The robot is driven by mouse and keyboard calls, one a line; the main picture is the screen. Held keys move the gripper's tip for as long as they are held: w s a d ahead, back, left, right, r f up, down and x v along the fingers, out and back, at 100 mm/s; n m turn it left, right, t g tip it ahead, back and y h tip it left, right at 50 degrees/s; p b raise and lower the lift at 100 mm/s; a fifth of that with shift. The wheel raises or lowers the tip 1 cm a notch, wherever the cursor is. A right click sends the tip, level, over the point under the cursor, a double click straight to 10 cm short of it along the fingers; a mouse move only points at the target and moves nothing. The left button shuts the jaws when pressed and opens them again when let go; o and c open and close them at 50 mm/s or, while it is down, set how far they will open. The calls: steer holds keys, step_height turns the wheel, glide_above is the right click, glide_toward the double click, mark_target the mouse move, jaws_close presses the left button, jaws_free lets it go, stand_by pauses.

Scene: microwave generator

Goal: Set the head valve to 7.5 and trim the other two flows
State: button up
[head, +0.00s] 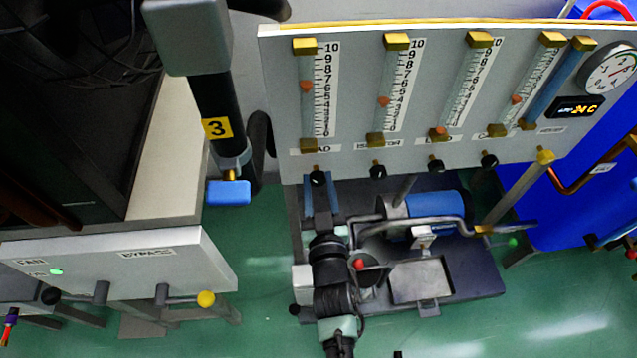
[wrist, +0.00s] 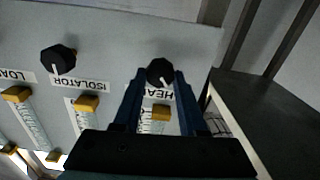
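The grey flow panel (head: 350,155) carries several upright flow tubes with orange floats. The head tube (head: 307,112) has its float near 6. The isolator tube (head: 386,112) has its float around 3 to 4. The load tube (head: 441,115) has its float near the bottom. The black head knob (head: 318,178) is below its tube; it also shows in the wrist view (wrist: 160,72), with a white pointer mark. My gripper (wrist: 159,78) is open, its blue fingers on either side of the head knob; contact is unclear. The isolator knob (head: 377,171) and load knob (head: 436,165) are free.
A fourth knob (head: 489,160) sits farther right, its label partly unreadable. A round gauge (head: 609,72) and a small display (head: 574,107) are at the panel's right. Green floor lies below.

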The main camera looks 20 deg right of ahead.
jaws_close()
steer(key=shift+n, duration=0.4)
steer(key=o, duration=0.9)
jaws_free()
steer(key=shift+c, duration=0.2)
steer(key=p+v, duration=0.1)
steer(key=v, duration=1.2)
steer(key=shift+p, duration=0.4)
